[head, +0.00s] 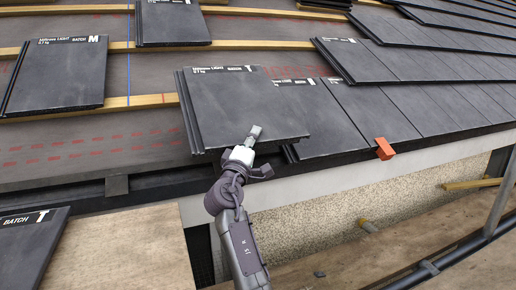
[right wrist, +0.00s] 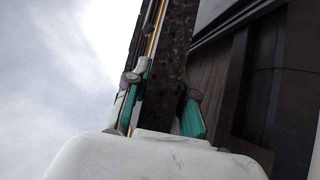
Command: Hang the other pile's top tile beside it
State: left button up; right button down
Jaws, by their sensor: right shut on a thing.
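My right gripper (head: 248,143) is shut on the lower edge of a dark grey tile (head: 235,105) marked BATCH T. In the right wrist view its teal-padded fingers (right wrist: 166,105) stand on both sides of the tile's dark edge (right wrist: 166,60). The held tile is over the lowest batten line at the eave, its right side covering part of the laid T tile (head: 320,115). Whether it touches the batten or that tile is unclear. Another T tile (head: 32,248) lies at lower left, cut off by the frame. My left gripper is out of view.
A tile marked M (head: 58,75) rests on the battens at left, another (head: 172,23) at top. Bare membrane (head: 90,148) shows left of the held tile. A scaffold pole (head: 500,195) stands at right.

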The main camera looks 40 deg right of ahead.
jog(key=w+f+b, duration=0.4)
jog(key=shift+d+f, duration=0.25)
jog(key=shift+d, duration=0.2)
dwell(0.4)
jog(key=shift+s, duration=0.15)
dwell(0.4)
dwell(1.0)
jog(key=shift+f, duration=0.15)
dwell(0.8)
